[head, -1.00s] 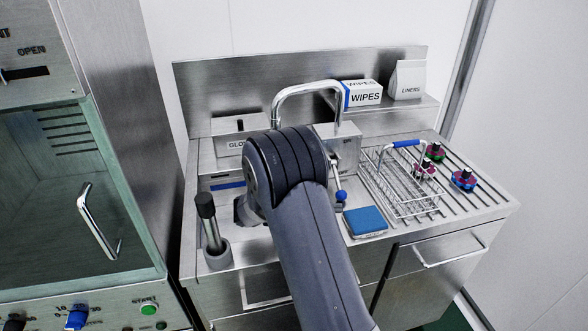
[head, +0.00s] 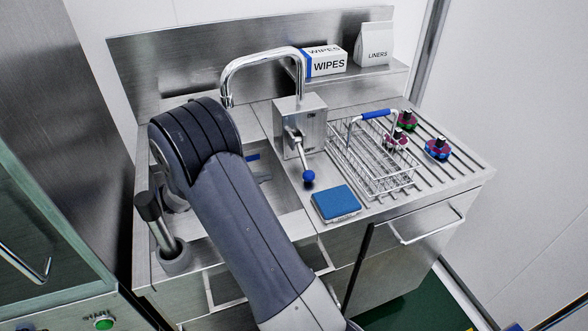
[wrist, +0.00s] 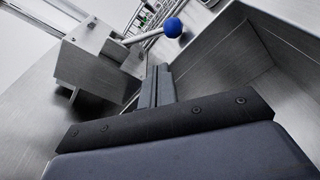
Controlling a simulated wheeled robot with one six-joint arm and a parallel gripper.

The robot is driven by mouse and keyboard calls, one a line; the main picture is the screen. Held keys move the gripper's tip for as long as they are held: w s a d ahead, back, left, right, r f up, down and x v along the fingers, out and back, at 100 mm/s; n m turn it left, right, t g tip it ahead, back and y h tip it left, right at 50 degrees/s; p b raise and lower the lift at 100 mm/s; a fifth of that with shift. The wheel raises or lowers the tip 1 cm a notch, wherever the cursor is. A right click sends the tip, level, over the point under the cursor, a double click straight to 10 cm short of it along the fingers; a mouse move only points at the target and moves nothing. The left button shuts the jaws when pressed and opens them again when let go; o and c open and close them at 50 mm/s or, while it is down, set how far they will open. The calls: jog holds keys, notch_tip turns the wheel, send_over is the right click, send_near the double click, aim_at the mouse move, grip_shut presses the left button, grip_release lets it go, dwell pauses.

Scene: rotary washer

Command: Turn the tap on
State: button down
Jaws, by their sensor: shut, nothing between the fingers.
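The tap has a curved chrome spout (head: 262,58) over the sink and a steel box body (head: 299,118). Its lever ends in a blue ball (head: 309,176) and slants down from the box front in the head view. In the wrist view the box (wrist: 98,62) is at upper left, and the lever's blue ball (wrist: 172,28) shows at the top, beyond my fingertips. My gripper (wrist: 159,72) is shut and empty, with a visible gap to the ball.
A blue sponge (head: 335,202) lies on the counter in front of the lever. A wire basket (head: 372,165) stands to the right, with small coloured parts (head: 437,149) near it. A brush in a holder (head: 172,258) stands left of my arm. The sink wall (wrist: 225,75) is close to my fingers.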

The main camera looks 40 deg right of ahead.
aim_at(297, 175)
jog(key=shift+d, duration=0.1)
jog(key=x, duration=0.9)
jog(key=shift+s+d+p, duration=0.15)
jog(key=shift+d+p, duration=0.25)
jog(key=shift+s+r+n+p, duration=0.15)
jog(key=shift+n+p, duration=0.15)
jog(key=shift+p, duration=0.15)
